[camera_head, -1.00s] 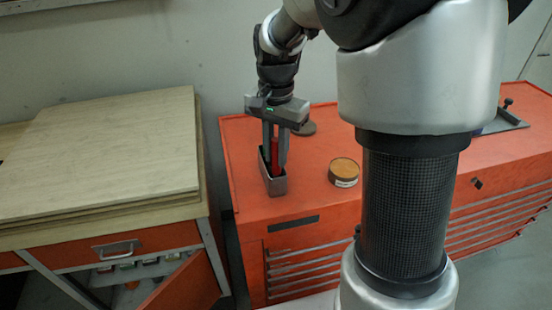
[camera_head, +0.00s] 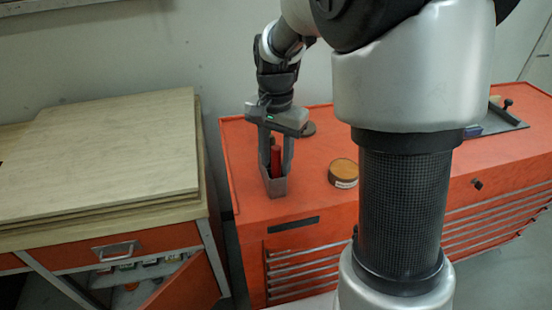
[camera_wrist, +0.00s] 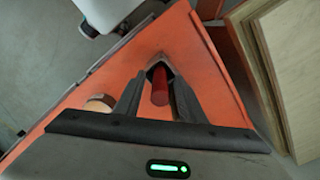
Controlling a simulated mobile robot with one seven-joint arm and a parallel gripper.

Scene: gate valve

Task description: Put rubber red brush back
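A round tin with a brown top (camera_head: 343,172) stands right of the holder. A grey tray (camera_head: 495,121) is at the far right. A wooden board stack (camera_head: 100,150) lies on the left bench.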

